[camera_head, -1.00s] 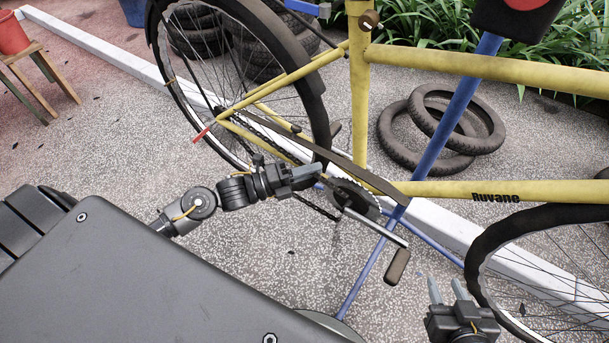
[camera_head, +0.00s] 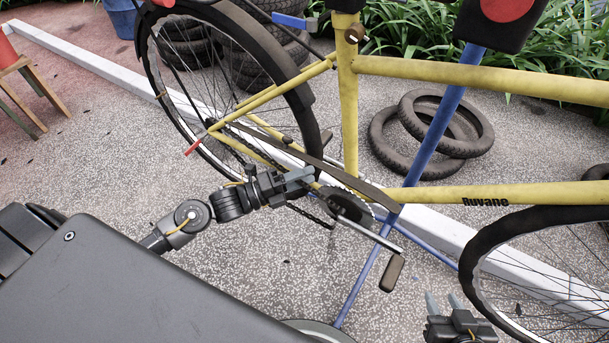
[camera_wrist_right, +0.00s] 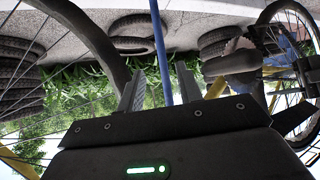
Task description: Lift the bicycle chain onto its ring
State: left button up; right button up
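The toothed chain ring (camera_head: 347,206) sits at the bicycle's crank, low in the middle of the head view. The dark chain (camera_head: 312,217) sags below and left of the ring, partly hidden by my left gripper. My left gripper (camera_head: 308,178) is just left of and above the ring, its fingertips beside the chain guard. Its fingers look close together, but whether they hold the chain is hidden. My right gripper (camera_head: 444,302) is open and empty, below and right of the pedal. Its two separated fingers also show in the right wrist view (camera_wrist_right: 158,90).
The yellow frame (camera_head: 480,194) and a blue stand post (camera_head: 432,142) rise near the ring. The crank's pedal (camera_head: 391,273) juts out between my grippers. The front wheel (camera_head: 478,258) is close to my right gripper. Loose tyres (camera_head: 446,153) lie behind.

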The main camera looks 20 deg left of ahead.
pick_arm(q)
jog(key=v, duration=1)
jog(key=shift+s+a, duration=0.2)
pick_arm(e)
jog(key=shift+s+d+f+g, duration=0.35)
jog(key=shift+d+g, duration=0.05)
